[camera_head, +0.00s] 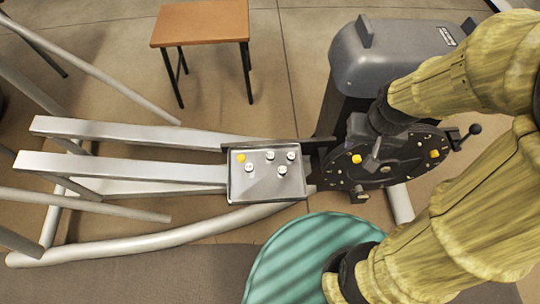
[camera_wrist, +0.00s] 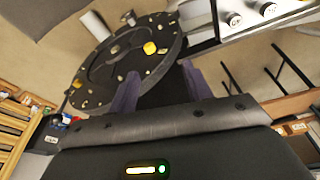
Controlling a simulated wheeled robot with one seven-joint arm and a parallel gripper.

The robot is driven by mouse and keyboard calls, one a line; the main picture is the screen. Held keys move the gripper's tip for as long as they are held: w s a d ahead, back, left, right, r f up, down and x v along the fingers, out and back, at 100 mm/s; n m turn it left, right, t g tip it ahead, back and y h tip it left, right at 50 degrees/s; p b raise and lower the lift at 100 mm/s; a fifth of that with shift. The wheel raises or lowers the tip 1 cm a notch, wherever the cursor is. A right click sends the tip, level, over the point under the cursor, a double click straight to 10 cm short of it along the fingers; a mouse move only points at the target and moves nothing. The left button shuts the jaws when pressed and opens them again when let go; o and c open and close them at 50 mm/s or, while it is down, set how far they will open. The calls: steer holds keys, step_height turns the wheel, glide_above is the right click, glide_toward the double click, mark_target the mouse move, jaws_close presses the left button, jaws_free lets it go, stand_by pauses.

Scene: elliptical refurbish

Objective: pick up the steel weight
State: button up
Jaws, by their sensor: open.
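Several small pale metal cylinders with marked tops stand on a grey metal tray (camera_head: 238,190) in the middle of the head view. One of these steel weights (camera_head: 281,169) is near the tray's lower right; I cannot tell which one the task means. Two of them show at the top right of the wrist view, one of them a marked weight (camera_wrist: 235,18). My gripper (camera_wrist: 158,82) is open, with its two purple fingers apart and nothing seen between them. Its fingers point toward the dark disc, and the weights lie outside them. The fingers are not clear in the head view.
A dark round disc (camera_head: 400,160) with yellow knobs and a grey housing (camera_head: 390,55) stand right of the tray. Two pale rails (camera_head: 130,135) run left from the tray. A yellow piece (camera_head: 240,157) lies on the tray. A brown stool (camera_head: 200,24) stands behind.

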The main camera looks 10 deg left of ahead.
steer(key=w+a+r+n+g+p, duration=0.1)
steer(key=w+a+r+n+p, duration=0.2)
steer(key=a+p, duration=0.5)
steer(key=n+g+p, duration=0.2)
steer(key=n+p, duration=0.1)
glide_above(270, 155)
steer(key=shift+a, duration=0.15)
steer(key=shift+f, duration=0.1)
step_height(270, 155, down, 12)
steer(key=b, duration=0.4)
steer(key=shift+f, duration=0.1)
step_height(270, 155, down, 5)
steer(key=shift+f+b, duration=0.1)
steer(key=shift+b, duration=1.15)
